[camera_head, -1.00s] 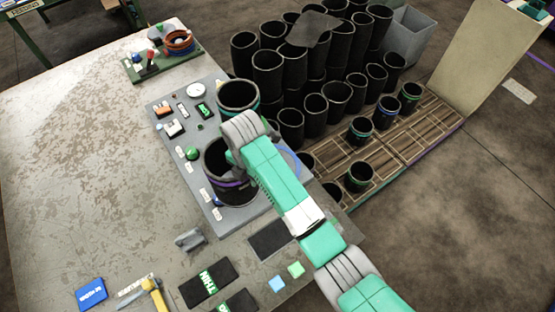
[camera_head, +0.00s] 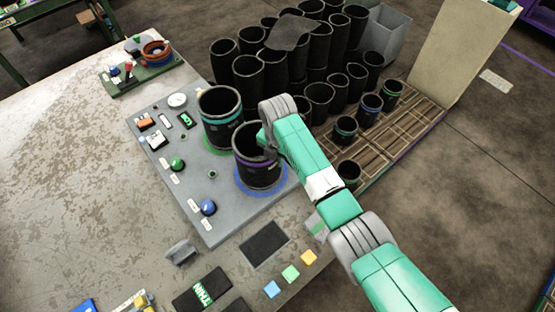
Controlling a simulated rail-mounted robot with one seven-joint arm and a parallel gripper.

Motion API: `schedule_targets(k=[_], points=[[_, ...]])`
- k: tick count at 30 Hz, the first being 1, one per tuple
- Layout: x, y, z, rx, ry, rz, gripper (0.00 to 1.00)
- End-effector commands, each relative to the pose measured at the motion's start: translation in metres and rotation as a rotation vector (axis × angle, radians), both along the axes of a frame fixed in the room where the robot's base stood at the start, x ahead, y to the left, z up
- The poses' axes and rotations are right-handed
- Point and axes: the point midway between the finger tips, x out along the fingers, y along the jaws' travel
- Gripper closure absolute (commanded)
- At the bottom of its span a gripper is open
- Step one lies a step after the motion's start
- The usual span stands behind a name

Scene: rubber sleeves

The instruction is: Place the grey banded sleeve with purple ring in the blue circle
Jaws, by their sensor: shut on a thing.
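The grey banded sleeve with the purple ring (camera_head: 258,172) stands upright on the grey panel. Its base is inside the blue circle (camera_head: 240,187), whose blue line shows around it. My gripper (camera_head: 268,138) is at the sleeve's upper right rim and is shut on it. The fingertips are mostly hidden by the wrist and the rim. A second sleeve with a teal ring (camera_head: 220,118) stands upright just behind and to the left, in a green circle (camera_head: 214,147).
The grey panel (camera_head: 205,225) carries a blue button (camera_head: 208,207), a green button (camera_head: 177,164) and small switches. Many black sleeves (camera_head: 250,78) crowd the area behind. A wooden rack (camera_head: 385,142) with a few sleeves lies to the right.

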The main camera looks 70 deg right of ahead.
Motion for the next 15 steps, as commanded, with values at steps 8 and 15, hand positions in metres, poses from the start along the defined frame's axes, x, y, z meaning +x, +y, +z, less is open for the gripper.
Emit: schedule_targets(k=[8, 15], points=[[0.0008, -0.0005, -0.0086, -0.003, -0.002, 0.001, 1.0], [0.0002, 0.0003, -0.0132, 0.0, 0.0, 0.0, 0.77]])
